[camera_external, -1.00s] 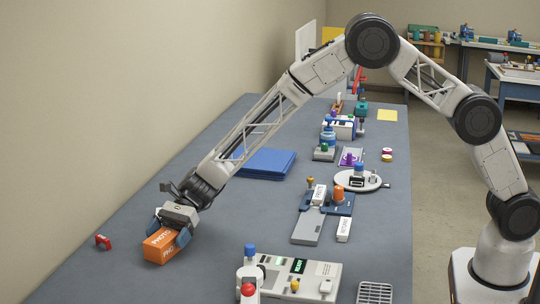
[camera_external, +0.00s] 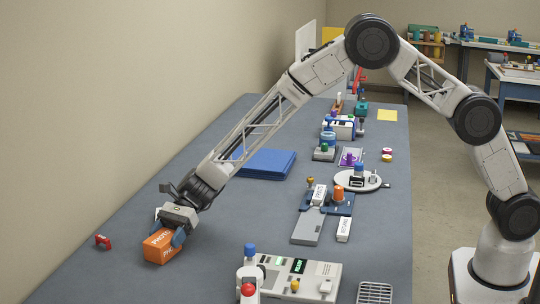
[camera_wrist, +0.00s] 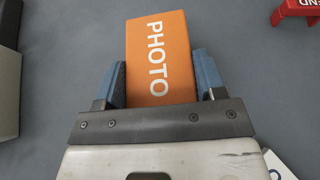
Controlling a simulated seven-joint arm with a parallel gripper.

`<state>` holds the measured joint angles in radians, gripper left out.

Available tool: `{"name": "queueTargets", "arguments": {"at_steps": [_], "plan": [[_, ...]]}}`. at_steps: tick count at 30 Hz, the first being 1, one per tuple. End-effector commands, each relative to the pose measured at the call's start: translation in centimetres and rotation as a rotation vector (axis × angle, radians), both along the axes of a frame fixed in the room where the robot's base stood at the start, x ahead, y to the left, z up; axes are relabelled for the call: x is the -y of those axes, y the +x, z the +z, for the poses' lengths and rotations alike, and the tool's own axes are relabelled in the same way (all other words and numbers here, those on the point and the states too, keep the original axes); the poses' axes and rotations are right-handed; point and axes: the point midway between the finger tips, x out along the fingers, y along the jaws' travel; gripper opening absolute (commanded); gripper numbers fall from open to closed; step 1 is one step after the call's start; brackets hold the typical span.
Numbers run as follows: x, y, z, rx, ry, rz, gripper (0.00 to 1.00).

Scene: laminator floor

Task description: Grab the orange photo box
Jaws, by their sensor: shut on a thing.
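The orange photo box (camera_external: 160,246), marked PHOTO in white, sits on the grey-blue bench top at the lower left of the external view. In the wrist view the box (camera_wrist: 158,35) lies between the two blue fingers, its lettered face toward the camera. My gripper (camera_external: 167,236) reaches down over the box and is shut on it, one finger on each side. The gripper also shows in the wrist view (camera_wrist: 160,75). The box's far side and underside are hidden. I see no gap of air under it.
A small red piece (camera_external: 103,242) lies left of the box; it is at the top right of the wrist view (camera_wrist: 297,10). A blue folder stack (camera_external: 266,164) lies behind. A laminator-like panel device (camera_external: 300,276) stands to the right. The bench between is clear.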

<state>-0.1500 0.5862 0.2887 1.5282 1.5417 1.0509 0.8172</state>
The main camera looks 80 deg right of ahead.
Motion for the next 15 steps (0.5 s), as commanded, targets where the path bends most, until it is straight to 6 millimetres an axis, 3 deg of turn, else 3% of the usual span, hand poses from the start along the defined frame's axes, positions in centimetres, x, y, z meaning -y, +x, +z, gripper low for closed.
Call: {"name": "queueTargets", "arguments": {"at_steps": [15], "plan": [[-0.01, 0.03, 1.01, 0.002, 0.001, 0.000, 0.33]]}}
